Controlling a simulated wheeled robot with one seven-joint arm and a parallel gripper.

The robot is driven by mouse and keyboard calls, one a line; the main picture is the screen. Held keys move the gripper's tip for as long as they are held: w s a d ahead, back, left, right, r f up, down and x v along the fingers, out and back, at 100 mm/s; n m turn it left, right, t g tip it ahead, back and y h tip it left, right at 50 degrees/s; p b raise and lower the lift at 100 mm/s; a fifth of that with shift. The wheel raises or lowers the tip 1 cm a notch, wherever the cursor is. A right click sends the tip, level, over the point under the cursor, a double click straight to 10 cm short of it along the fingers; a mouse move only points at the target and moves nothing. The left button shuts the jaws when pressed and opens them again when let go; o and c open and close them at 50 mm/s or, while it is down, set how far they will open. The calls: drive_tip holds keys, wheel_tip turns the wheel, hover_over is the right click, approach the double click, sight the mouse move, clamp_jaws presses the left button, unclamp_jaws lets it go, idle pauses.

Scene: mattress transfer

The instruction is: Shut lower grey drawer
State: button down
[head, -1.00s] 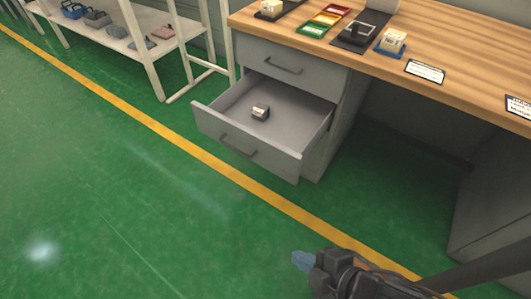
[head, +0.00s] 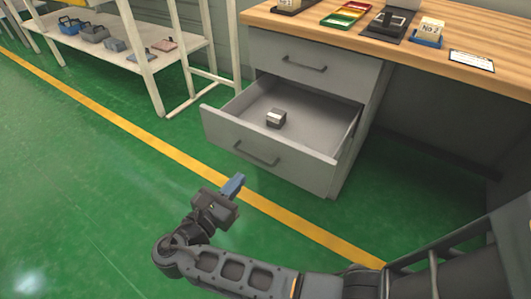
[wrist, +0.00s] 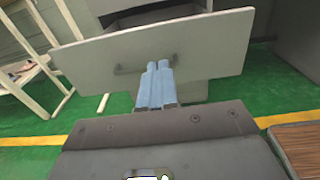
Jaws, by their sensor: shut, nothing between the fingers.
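The lower grey drawer (head: 300,102) is pulled out of the desk pedestal in the head view. A small grey and white block (head: 276,118) lies inside it. Its front panel with a dark bar handle (head: 257,153) faces my gripper. My gripper (head: 234,185) is shut and empty, with its blue fingers in front of and below the drawer front, seemingly apart from it. In the wrist view the shut blue fingers (wrist: 157,83) point toward the drawer front (wrist: 210,50) and cover part of its handle (wrist: 130,69).
The upper drawer (head: 315,68) is shut. The wooden desktop (head: 480,35) carries trays and labelled items. A white shelf rack (head: 135,45) with several bins stands at the left. The green floor in front of the drawer is open, crossed by a yellow line (head: 140,130).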

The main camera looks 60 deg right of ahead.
drive_tip(key=b, duration=0.3)
approach(272, 139)
drive_tip(key=d, duration=0.7)
drive_tip(key=shift+w+f, duration=0.15)
drive_tip(key=shift+w, duration=0.05)
drive_tip(key=shift+d, duration=0.5)
drive_tip(key=d+p, duration=0.1)
drive_tip(key=d, duration=2.2)
drive_tip(key=shift+w+d, duration=0.2)
drive_tip(key=shift+w, duration=0.25)
